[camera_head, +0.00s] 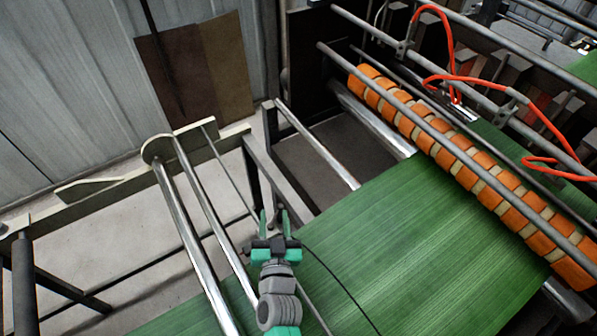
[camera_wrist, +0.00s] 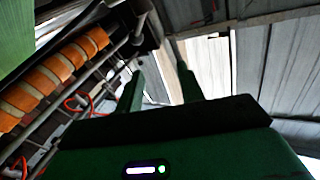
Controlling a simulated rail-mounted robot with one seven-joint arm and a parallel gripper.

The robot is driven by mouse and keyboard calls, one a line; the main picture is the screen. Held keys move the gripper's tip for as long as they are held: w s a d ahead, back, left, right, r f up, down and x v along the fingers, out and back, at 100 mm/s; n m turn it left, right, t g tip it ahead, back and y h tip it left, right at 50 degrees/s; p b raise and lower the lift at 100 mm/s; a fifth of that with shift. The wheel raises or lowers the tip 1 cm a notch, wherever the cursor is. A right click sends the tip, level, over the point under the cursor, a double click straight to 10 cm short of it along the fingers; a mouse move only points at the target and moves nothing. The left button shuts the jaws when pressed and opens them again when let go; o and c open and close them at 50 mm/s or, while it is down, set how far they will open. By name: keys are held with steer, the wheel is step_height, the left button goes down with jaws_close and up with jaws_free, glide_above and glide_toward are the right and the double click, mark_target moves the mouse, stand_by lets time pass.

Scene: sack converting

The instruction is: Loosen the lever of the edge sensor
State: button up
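My gripper (camera_head: 274,214) is low in the middle of the head view, over the left edge of the green web (camera_head: 400,240). Its two green fingers stand apart with nothing seen between them. In the wrist view the fingers (camera_wrist: 158,76) are also apart, with only background in the gap. I cannot make out the edge sensor or its lever in either view. A small dark shape just left of the gripper is too small to tell, and my arm hides part of that area.
An orange-and-cream segmented roller (camera_head: 455,160) spans the right side, with metal bars and red hoses (camera_head: 450,80) above it. Shiny rollers (camera_head: 195,245) lie left of my gripper. A thin black cable (camera_head: 345,290) curves over the web.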

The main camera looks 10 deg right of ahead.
mark_target(281, 204)
step_height(281, 204, down, 4)
steer(key=s+d, duration=0.1)
steer(key=s, duration=0.1)
steer(key=shift+m+g+h, duration=0.3)
steer(key=w, duration=0.2)
steer(key=w+b, duration=0.1)
steer(key=w, duration=0.2)
steer(key=w+d, duration=0.1)
steer(key=w, duration=0.2)
steer(key=shift+w+r+b, duration=0.1)
steer(key=shift+w+b, duration=0.1)
steer(key=shift+b, duration=0.2)
steer(key=shift+a, duration=0.1)
